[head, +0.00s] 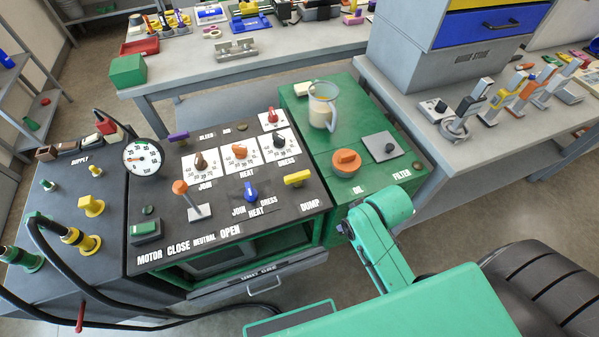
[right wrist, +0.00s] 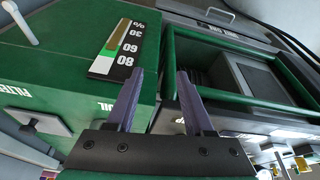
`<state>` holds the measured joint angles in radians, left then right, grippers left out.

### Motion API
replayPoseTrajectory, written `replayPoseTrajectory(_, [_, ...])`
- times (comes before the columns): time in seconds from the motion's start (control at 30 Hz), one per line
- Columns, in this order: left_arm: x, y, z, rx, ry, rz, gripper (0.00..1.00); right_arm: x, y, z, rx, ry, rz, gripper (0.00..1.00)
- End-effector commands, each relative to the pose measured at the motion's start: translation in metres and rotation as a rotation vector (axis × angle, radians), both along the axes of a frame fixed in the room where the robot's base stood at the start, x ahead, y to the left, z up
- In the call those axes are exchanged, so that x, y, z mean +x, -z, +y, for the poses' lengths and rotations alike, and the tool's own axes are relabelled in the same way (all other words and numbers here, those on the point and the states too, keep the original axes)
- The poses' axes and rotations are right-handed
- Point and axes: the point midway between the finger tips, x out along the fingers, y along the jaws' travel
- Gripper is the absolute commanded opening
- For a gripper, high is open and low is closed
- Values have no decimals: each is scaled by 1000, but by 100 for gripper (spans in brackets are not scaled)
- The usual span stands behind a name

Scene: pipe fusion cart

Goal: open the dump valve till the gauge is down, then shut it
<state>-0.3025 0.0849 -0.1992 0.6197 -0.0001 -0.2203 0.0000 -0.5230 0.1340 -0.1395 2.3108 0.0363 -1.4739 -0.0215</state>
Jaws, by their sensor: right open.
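The dump valve's yellow handle (head: 297,178) lies on the black panel, above the DUMP label at the panel's right front corner. The round white gauge (head: 143,158) stands at the panel's back left; its exact reading is too small to tell. My right arm comes in from the lower right and ends near the front of the green tank, right of and apart from the yellow handle. In the right wrist view, my right gripper (right wrist: 158,82) is open with nothing between its purple fingers. It faces the tank's front and the open bay. My left gripper is out of view.
An orange-handled lever (head: 188,199) and a blue knob (head: 250,191) stand left of the dump handle. The green tank top (head: 315,153) carries a clear jug (head: 323,105) and an orange cap (head: 346,160). A drawer (head: 262,282) is below the panel. Black hoses loop at the left.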

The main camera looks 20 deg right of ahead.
Motion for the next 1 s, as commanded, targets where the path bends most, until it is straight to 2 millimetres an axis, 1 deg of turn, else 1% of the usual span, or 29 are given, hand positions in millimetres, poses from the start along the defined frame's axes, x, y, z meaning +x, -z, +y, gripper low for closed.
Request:
replayPoseTrajectory(0.03, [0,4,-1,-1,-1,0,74,11,-20,10,18,-64,-31,52])
replayPoseTrajectory(0.07, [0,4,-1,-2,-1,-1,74,19,-26,18,30,-117,-39,52])
replayPoseTrajectory(0.1, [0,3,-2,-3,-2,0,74,27,-29,28,44,-178,-44,52])
replayPoseTrajectory(0.3, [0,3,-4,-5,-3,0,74,64,-41,65,84,-459,-72,52])
replayPoseTrajectory(0.4, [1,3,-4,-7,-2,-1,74,83,-51,81,89,-628,-82,52])
replayPoseTrajectory(0.5, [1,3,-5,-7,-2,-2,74,102,-64,90,85,-809,-82,52])
replayPoseTrajectory(0.57, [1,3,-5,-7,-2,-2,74,113,-73,92,77,-914,-75,52])
replayPoseTrajectory(0.63, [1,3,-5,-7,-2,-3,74,127,-88,88,64,-1042,-67,52])
replayPoseTrajectory(0.67, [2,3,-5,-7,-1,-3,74,134,-97,84,58,-1101,-59,52])
replayPoseTrajectory(0.7, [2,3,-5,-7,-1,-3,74,143,-112,75,50,-1179,-49,52])
replayPoseTrajectory(0.8, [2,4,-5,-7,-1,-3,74,157,-149,52,56,-1321,-34,52])
replayPoseTrajectory(0.9, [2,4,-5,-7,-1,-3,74,162,-174,38,76,-1392,-40,52])
replayPoseTrajectory(0.97, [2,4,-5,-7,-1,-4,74,163,-181,34,85,-1411,-43,52])
replayPoseTrajectory(1.0, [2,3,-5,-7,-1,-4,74,162,-181,34,90,-1419,-44,52])
